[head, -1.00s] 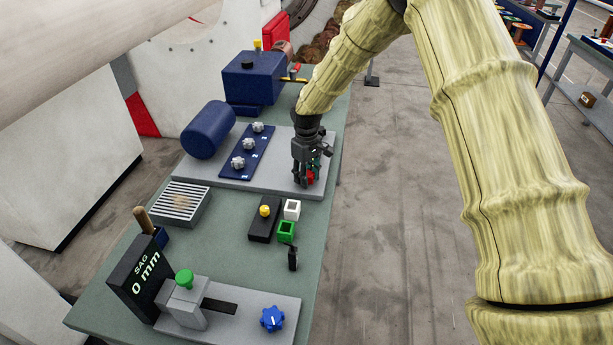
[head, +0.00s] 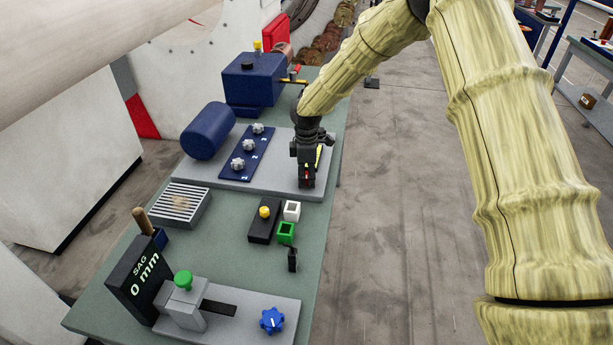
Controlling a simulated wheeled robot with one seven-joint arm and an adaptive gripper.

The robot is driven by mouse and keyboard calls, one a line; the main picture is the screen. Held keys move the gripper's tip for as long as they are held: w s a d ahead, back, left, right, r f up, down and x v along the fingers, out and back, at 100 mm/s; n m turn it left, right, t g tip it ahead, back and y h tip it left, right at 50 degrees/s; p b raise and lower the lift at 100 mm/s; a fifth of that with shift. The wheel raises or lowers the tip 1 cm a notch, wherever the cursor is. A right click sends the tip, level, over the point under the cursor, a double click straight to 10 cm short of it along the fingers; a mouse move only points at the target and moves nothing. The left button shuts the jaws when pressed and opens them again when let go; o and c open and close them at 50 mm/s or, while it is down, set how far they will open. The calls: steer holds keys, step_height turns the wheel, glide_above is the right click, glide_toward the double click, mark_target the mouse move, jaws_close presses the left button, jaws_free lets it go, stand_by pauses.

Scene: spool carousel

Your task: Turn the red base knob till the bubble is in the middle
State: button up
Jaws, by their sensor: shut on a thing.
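My gripper (head: 306,184) points down over the right end of the grey base plate (head: 215,173), near the table's right edge. It is shut on the red base knob (head: 307,171), of which only a small bit of red shows between the fingers. The rest of the knob is hidden by the fingers. I cannot make out a bubble or its vial in this view; a thin yellow-green strip (head: 319,155) shows beside the fingers, and I cannot tell what it is.
On the same plate stand a blue cylinder (head: 208,131) and a blue panel with silver knobs (head: 248,146). In front are a white cup (head: 292,210), a green cup (head: 286,232) and a black block with yellow button (head: 264,212). A display (head: 140,279) reads SAG 0 mm.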

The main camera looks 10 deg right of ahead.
mark_target(307, 174)
steer(key=shift+w+r+n, duration=0.1)
steer(key=shift+n, duration=0.2)
steer(key=o, duration=1)
steer(key=shift+o, duration=0.2)
step_height(307, 174, up, 12)
stand_by(0.4)
